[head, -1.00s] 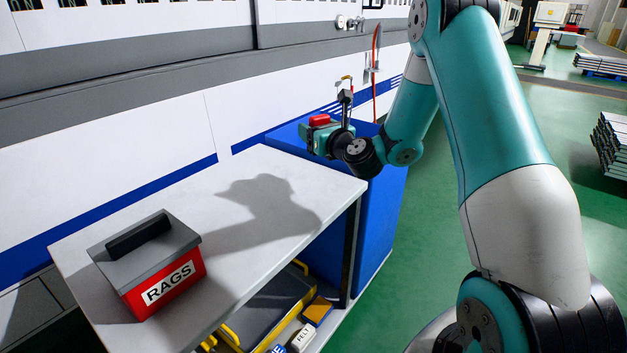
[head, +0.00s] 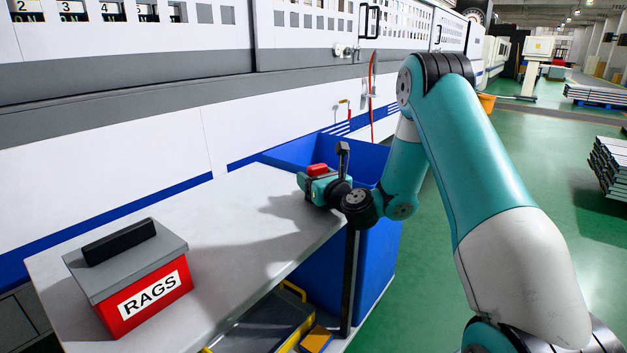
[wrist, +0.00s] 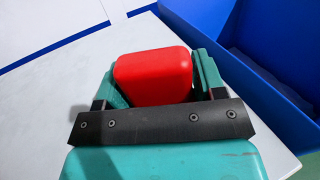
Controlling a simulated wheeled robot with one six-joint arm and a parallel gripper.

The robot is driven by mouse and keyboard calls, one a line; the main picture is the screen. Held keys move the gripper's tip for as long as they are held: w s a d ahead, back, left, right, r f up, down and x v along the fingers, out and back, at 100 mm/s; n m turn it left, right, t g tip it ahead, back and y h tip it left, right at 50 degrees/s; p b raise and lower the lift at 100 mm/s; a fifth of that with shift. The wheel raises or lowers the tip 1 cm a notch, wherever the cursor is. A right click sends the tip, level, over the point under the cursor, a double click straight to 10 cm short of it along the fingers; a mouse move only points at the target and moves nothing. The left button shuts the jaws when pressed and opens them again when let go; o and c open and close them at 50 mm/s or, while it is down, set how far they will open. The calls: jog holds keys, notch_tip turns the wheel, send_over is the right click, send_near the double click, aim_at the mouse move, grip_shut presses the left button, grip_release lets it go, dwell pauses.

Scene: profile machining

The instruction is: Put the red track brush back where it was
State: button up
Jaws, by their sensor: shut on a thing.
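The red track brush (wrist: 152,77) shows in the wrist view as a red rounded block between the two teal fingers of my gripper (wrist: 158,85). My gripper is shut on it. In the head view the red of the brush (head: 317,170) shows at my gripper (head: 308,181), which is over the far right part of the white tabletop (head: 230,215). The brush's underside is hidden, so I cannot tell whether it touches the tabletop.
A red RAGS box (head: 150,303) with a grey lid stands at the tabletop's near left. A large open blue bin (head: 375,245) stands beyond the table's right end. A tray with yellow edges (head: 262,325) is on the shelf below. The middle of the tabletop is clear.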

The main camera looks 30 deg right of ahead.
jog(key=o, duration=1)
jog(key=shift+f, duration=0.1)
jog(key=shift+c, duration=0.2)
jog(key=shift+r, duration=0.3)
jog(key=s+b, duration=0.6)
jog(key=s, duration=0.1)
jog(key=s+b, duration=0.3)
jog(key=b, duration=0.1)
jog(key=shift+s+a+f, duration=0.15)
jog(key=shift+s+f, duration=0.05)
jog(key=shift+f, duration=0.15)
jog(key=shift+s+a+r+b, duration=0.1)
jog(key=shift+s+r+b, duration=0.15)
jog(key=shift+s+b, duration=0.45)
